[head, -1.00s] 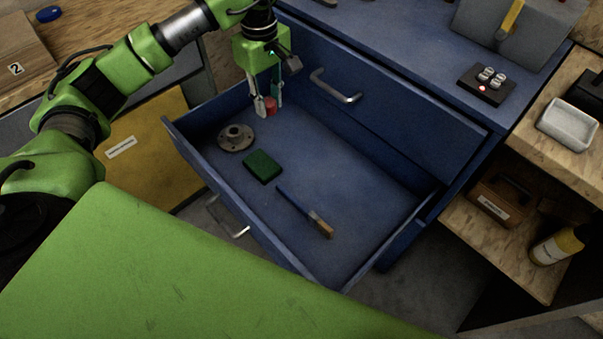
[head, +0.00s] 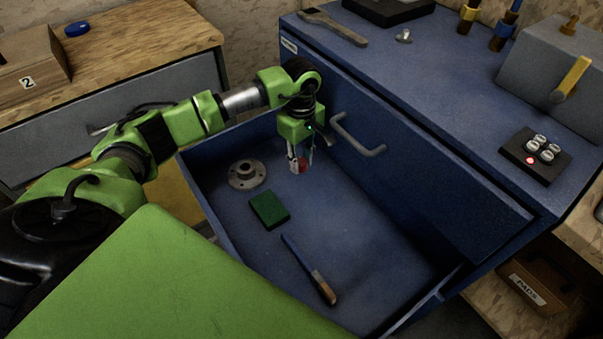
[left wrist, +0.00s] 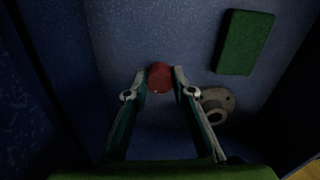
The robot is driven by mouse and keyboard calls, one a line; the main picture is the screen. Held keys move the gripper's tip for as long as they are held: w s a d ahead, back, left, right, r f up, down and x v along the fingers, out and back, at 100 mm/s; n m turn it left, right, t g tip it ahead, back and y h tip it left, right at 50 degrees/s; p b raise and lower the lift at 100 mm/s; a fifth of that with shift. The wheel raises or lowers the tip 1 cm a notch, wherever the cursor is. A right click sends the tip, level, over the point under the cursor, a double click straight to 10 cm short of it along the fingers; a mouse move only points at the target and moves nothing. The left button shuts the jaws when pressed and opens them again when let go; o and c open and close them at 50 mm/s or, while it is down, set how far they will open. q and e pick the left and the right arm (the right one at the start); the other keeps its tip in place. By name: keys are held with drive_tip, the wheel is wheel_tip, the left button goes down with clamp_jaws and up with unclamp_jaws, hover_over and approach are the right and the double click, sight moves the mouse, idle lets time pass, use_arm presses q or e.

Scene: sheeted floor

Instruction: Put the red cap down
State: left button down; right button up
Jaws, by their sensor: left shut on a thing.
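The red cap (head: 302,168) is between the fingertips of my left gripper (head: 300,162), inside the open blue drawer (head: 365,235) near its back side. The left wrist view shows the round red cap (left wrist: 159,77) between the tips of the gripper (left wrist: 160,84), which is shut on it. The fingers point down. Whether the cap touches the drawer floor, I cannot tell. My right gripper is not in view.
In the drawer lie a grey metal flange (head: 246,173), a green block (head: 269,209) and a blue-handled brush (head: 309,269). The drawer floor right of the gripper is clear. The blue cabinet top (head: 440,95) holds a wrench (head: 334,27) and a black holder (head: 535,156).

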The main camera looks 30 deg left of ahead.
sight(301, 180)
use_arm(q)
wheel_tip(301, 180, down, 5)
drive_tip(key=shift+r, duration=0.2)
drive_tip(key=shift+f, duration=0.25)
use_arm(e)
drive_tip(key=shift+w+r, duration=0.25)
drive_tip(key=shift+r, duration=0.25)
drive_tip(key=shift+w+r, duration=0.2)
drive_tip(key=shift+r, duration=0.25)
use_arm(q)
drive_tip(key=shift+b, duration=0.3)
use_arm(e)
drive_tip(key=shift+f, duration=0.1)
use_arm(q)
drive_tip(key=shift+f, duration=0.1)
drive_tip(key=c, duration=1.7)
unclamp_jaws()
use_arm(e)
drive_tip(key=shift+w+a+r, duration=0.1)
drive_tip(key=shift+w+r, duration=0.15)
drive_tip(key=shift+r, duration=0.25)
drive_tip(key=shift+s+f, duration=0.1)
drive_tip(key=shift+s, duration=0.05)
